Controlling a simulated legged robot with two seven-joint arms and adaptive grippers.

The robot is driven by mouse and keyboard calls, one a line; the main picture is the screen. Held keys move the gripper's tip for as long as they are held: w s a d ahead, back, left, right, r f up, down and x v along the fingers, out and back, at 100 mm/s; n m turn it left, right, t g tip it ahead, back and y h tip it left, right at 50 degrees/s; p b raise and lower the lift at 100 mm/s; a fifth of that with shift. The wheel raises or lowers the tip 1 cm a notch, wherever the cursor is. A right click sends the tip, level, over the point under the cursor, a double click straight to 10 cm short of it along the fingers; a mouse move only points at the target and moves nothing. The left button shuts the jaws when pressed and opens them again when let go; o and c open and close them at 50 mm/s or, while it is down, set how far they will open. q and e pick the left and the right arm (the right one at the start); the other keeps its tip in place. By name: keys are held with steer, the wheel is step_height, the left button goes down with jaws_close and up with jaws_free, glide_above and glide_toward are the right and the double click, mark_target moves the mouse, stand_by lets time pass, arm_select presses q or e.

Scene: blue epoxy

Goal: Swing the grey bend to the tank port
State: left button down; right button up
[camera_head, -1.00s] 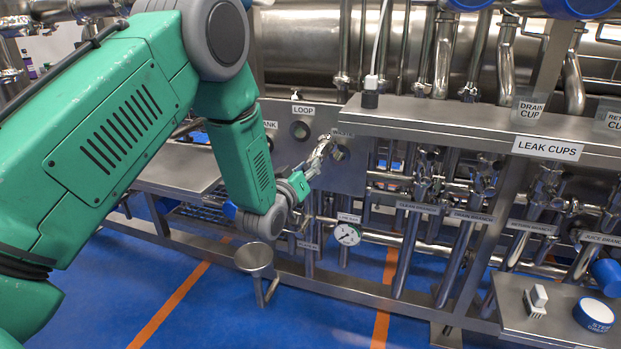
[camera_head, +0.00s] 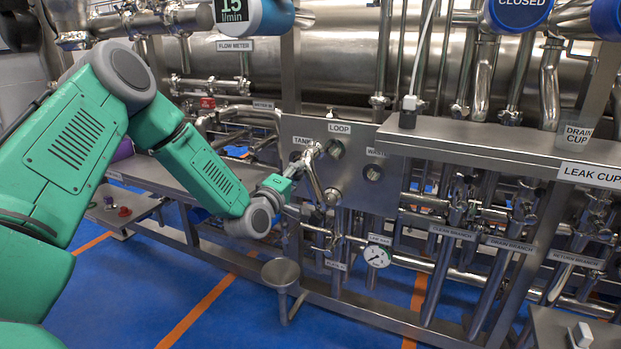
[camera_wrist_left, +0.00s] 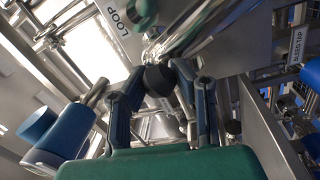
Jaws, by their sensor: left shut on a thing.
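The grey bend (camera_head: 313,174) is a shiny steel pipe in front of the grey port panel. Its upper end is close to the port under the LOOP label (camera_head: 339,128); I cannot tell whether it touches. My left gripper (camera_head: 292,172) is at the bend, coming from the left. In the left wrist view, the left gripper (camera_wrist_left: 158,92) has its fingers closed around a dark rounded piece, with the shiny bend (camera_wrist_left: 188,35) just beyond. The tank port (camera_head: 295,156), under the TANK label, is partly hidden behind the bend and gripper. My right gripper is out of view.
The WASTE port (camera_head: 373,173) is on the panel's right. A steel shelf (camera_head: 470,137) juts out at right above several branch pipes. A pressure gauge (camera_head: 377,256) hangs below the panel.

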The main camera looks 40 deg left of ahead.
arm_select(q)
steer(key=s+a+f+n+b, duration=0.1)
steer(key=a+f+n+b, duration=0.3)
steer(key=n, duration=0.2)
steer(key=shift+s+a+f+y, duration=0.2)
steer(key=shift+a+y, duration=0.1)
steer(key=shift+a, duration=0.1)
steer(key=c, duration=1.2)
jaws_free()
steer(key=shift+w, duration=0.1)
steer(key=shift+d+r, duration=0.1)
